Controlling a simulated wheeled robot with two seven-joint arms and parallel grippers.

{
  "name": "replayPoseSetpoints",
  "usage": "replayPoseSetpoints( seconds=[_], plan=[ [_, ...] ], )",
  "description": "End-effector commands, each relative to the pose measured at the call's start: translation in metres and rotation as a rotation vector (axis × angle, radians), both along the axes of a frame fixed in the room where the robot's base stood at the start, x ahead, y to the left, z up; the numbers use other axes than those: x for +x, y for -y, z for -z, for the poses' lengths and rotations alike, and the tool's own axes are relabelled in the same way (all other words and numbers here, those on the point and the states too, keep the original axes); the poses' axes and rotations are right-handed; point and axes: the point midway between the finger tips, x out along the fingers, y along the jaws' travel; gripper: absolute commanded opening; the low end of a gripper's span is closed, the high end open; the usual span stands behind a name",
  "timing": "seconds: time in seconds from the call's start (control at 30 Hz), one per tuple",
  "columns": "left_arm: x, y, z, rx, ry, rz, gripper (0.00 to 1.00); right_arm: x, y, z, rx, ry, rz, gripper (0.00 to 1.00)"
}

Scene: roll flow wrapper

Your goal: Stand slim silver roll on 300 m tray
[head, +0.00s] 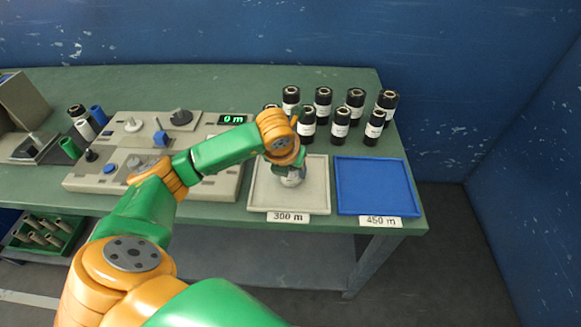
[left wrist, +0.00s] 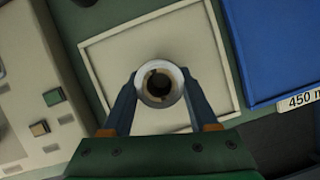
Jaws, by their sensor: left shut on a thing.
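A slim silver roll (head: 292,180) is in my left gripper (head: 290,171), over the white 300 m tray (head: 260,200) in the head view. In the left wrist view the roll (left wrist: 159,82) shows end-on between the two fingers of the left gripper (left wrist: 160,96), with its hollow core facing the camera. The 300 m tray (left wrist: 105,60) lies beneath it. The roll looks upright. I cannot tell whether its base touches the tray. The gripper hides much of the roll in the head view. My right gripper is not in view.
A blue 450 m tray (head: 372,185) lies to the right. Several black rolls with white labels (head: 340,122) stand behind the trays. A grey machine (head: 115,165) with a display reading 0 m is to the left. The rest of the 300 m tray is clear.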

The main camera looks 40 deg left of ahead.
Motion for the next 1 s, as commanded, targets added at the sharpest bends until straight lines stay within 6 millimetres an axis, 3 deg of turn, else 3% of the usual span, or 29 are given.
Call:
replayPoseSetpoints(
  seconds=[0.13,0.17,0.23,0.27,0.63,1.0],
  plan=[
    [0.000,0.000,0.005,0.000,0.001,0.000,0.00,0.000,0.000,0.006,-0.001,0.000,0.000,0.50],
    [0.000,0.000,0.003,0.000,0.001,0.000,0.68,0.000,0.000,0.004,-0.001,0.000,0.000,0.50],
    [0.000,0.000,0.002,0.000,0.000,0.000,0.86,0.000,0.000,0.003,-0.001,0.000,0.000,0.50],
    [0.000,0.000,0.002,0.000,0.000,0.000,0.89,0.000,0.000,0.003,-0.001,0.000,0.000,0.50],
    [-0.001,0.001,-0.007,-0.001,0.004,0.000,0.89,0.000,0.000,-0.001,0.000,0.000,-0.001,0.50],
    [-0.035,0.010,-0.093,0.001,0.007,0.000,0.89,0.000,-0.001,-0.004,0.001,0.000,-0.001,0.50]
  ],
)
